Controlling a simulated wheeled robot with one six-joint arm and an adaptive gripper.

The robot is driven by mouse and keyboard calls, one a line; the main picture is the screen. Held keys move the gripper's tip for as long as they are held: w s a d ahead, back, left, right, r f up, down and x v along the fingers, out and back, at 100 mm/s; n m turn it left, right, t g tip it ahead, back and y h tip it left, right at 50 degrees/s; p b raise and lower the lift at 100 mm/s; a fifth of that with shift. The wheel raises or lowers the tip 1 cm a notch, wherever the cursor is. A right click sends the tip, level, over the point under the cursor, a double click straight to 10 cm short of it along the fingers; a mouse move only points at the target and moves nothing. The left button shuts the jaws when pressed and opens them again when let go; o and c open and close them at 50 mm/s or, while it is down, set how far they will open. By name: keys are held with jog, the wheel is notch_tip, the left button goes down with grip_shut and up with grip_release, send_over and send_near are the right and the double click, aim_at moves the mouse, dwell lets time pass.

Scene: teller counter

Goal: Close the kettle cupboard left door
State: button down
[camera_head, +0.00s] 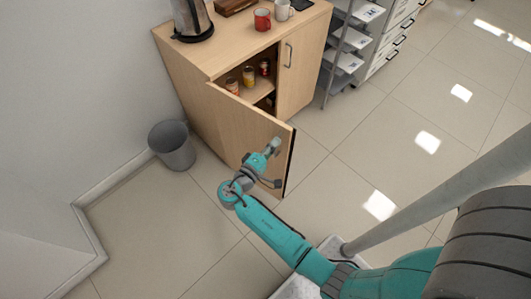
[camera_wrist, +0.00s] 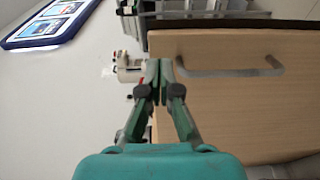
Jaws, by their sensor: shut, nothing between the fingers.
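The kettle cupboard (camera_head: 185,85) is a light wood cabinet against the wall. Its left door (camera_head: 235,125) stands wide open, swung out toward me from its hinge side. The right door (camera_head: 303,62) is shut. My gripper (camera_head: 274,146) is shut and empty, close to the left door's outer face near its free edge. In the wrist view, my gripper (camera_wrist: 160,72) overlaps the edge of a wooden door panel (camera_wrist: 245,115) with a grey bar handle (camera_wrist: 228,72) to the right of the fingertips. I cannot tell whether the fingers touch the door.
A kettle (camera_head: 192,18), a red mug (camera_head: 262,19) and a white mug (camera_head: 282,10) stand on the cupboard top. Jars (camera_head: 248,76) sit on the inside shelf. A grey bin (camera_head: 172,146) stands left of the door. Tiled floor is free to the right.

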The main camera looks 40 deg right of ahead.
aim_at(285, 131)
jog(key=shift+x, duration=2)
